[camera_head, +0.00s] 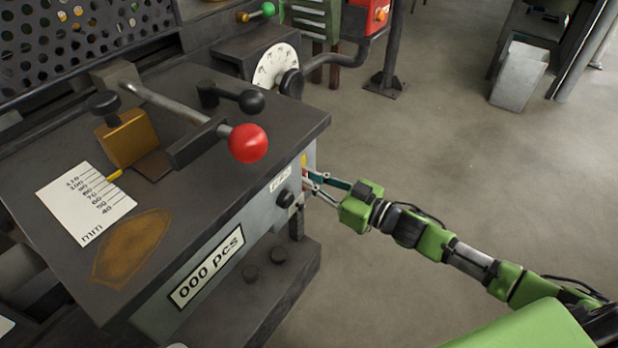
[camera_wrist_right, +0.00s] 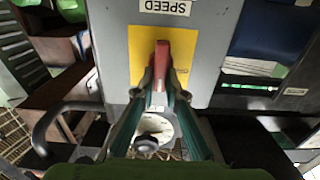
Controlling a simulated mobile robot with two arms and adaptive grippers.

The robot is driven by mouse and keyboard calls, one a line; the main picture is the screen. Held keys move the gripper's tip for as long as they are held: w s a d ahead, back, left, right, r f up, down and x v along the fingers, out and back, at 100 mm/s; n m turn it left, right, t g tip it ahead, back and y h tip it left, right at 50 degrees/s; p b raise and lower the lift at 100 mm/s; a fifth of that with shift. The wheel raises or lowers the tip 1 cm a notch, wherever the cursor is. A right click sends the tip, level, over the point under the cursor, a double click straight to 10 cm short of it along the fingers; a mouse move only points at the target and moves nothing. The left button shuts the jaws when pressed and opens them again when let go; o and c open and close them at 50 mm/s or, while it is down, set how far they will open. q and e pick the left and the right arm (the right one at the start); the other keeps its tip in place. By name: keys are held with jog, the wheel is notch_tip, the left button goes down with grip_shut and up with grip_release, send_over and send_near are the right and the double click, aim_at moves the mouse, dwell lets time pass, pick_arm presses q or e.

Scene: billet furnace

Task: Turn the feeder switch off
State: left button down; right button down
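The feeder switch has a red handle (camera_wrist_right: 161,62) on a yellow plate (camera_wrist_right: 140,50), below a SPEED label, in the right wrist view. The handle stands upright in that picture. My right gripper (camera_wrist_right: 161,82) has its two fingertips close on either side of the handle's lower part, and looks shut on it. In the head view my right gripper (camera_head: 309,181) reaches the right side of the grey machine (camera_head: 210,262). Only a sliver of the yellow plate (camera_head: 304,160) shows there, and the red handle is mostly hidden. My left gripper is not in view.
On the machine top are a red ball lever (camera_head: 248,144), a black knob lever (camera_head: 251,101) and a brass block (camera_head: 127,138). A round dial (camera_head: 276,66) stands behind. Open floor (camera_head: 450,140) lies to the right.

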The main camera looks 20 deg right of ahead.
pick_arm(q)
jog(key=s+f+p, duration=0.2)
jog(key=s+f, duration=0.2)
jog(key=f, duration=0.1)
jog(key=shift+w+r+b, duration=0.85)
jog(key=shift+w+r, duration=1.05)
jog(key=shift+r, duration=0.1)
pick_arm(e)
jog(key=shift+s+a+f+n, duration=0.2)
jog(key=shift+a+f+n, duration=0.1)
jog(key=shift+n, duration=2.75)
jog(key=shift+s+a+f+n, duration=0.15)
jog(key=shift+f+n, duration=0.15)
jog(key=shift+n, duration=2.7)
jog(key=shift+s+a+f+n, duration=0.2)
jog(key=shift+a+f+n, duration=0.1)
jog(key=shift+n, duration=2.75)
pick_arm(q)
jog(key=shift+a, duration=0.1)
pick_arm(e)
jog(key=c, duration=2.1)
grip_release()
